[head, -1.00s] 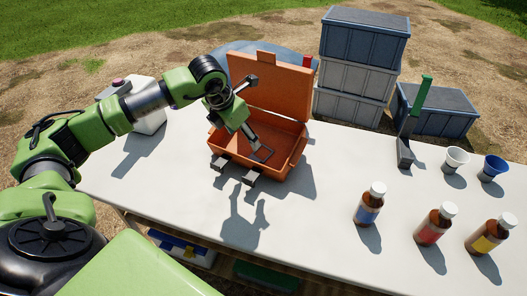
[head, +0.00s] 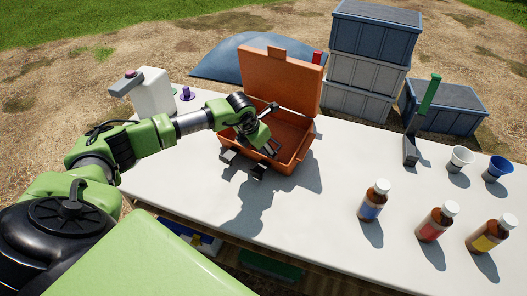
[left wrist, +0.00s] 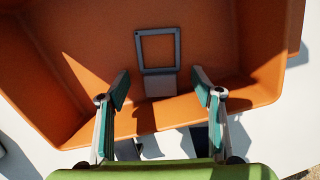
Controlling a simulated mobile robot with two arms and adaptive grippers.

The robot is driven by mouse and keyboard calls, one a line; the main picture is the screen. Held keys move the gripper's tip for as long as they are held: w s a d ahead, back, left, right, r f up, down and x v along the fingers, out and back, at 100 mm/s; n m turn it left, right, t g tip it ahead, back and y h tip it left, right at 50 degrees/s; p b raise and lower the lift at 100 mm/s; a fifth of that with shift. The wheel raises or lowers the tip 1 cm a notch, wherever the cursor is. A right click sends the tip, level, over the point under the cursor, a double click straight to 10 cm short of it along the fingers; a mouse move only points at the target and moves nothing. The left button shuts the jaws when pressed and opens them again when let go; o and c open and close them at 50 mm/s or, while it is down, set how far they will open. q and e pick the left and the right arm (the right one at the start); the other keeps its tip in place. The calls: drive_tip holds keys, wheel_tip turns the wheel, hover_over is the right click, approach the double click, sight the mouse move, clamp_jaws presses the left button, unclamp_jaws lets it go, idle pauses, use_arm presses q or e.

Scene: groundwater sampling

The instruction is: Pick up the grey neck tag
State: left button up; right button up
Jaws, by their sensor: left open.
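The grey neck tag (left wrist: 160,87), a square open frame with a solid tab, lies inside the orange case (left wrist: 60,105) in the left wrist view. The tab end points toward my gripper. My left gripper (left wrist: 160,74) is open and empty, with one finger to each side of the tab in the picture. I cannot tell how high the fingertips are above the tag. In the head view my left gripper (head: 268,148) reaches down into the open case (head: 280,63), and its arm hides part of the inside. My right gripper is not in view.
The case's raised lid stands behind the gripper, and its walls surround the tag. A white jug (head: 154,92) stands left.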

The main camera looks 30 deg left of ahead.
use_arm(q)
drive_tip(key=shift+f, duration=0.2)
drive_tip(key=c, duration=0.8)
drive_tip(key=shift+r, duration=0.1)
